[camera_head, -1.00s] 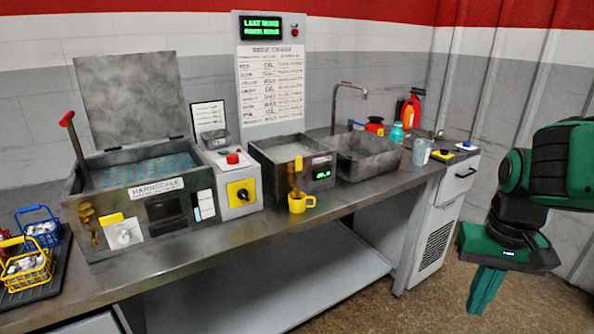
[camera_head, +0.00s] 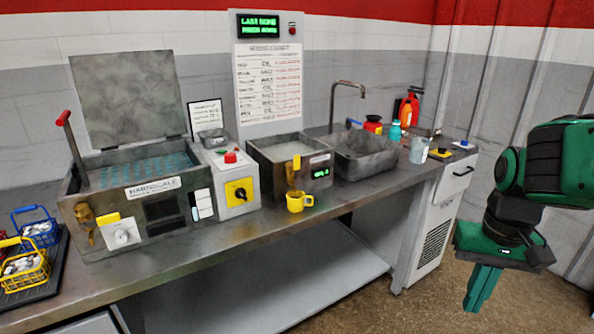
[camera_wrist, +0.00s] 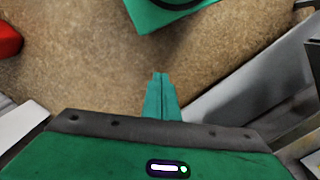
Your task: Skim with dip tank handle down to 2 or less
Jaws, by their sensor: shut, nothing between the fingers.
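The tank labelled HARNSCALE (camera_head: 190,232) stands on the left of the bench with its grey lid (camera_head: 128,95) raised and bluish liquid inside. A red-tipped handle (camera_head: 68,130) leans up from its left end. A smaller dip tank (camera_head: 270,165) with pale liquid and a green display (camera_head: 320,173) stands at mid-bench. A yellow handle (camera_head: 297,162) shows at its front edge; the display's number is too small to read. My gripper (camera_head: 473,305) is shut and empty, pointing down at the right, clear of the bench. Its fingers also show in the wrist view (camera_wrist: 162,92) over the floor.
Wire baskets (camera_head: 25,268) sit at the far left. Open floor (camera_head: 400,315) lies before the bench.

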